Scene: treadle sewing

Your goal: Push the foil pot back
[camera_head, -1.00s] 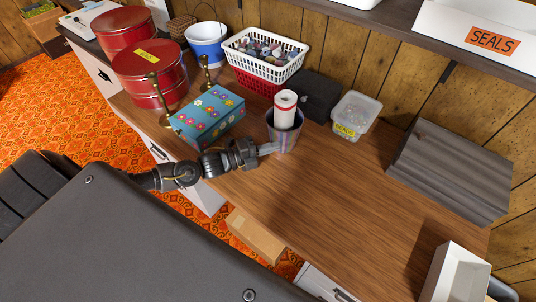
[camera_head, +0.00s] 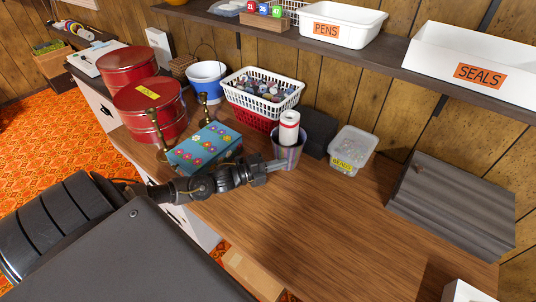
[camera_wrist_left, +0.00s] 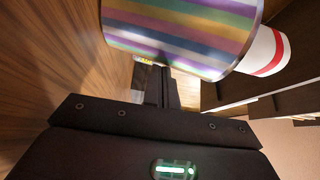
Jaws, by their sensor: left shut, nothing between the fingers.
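The foil pot (camera_head: 288,154) is a shiny, striped, upright pot on the wooden worktop, with a white roll with red bands (camera_head: 289,128) standing in it. My left gripper (camera_head: 277,165) is shut and empty, with its fingertips at the front left side of the pot. The head view does not show clearly whether they touch. In the left wrist view the striped pot (camera_wrist_left: 185,32) looms large just above the shut left fingers (camera_wrist_left: 156,88). My right gripper is not in view.
Behind the pot are a dark box (camera_head: 319,131) and a white basket of spools (camera_head: 262,92). A clear beads tub (camera_head: 352,150) stands to its right, and a flowered box (camera_head: 206,148) to its left.

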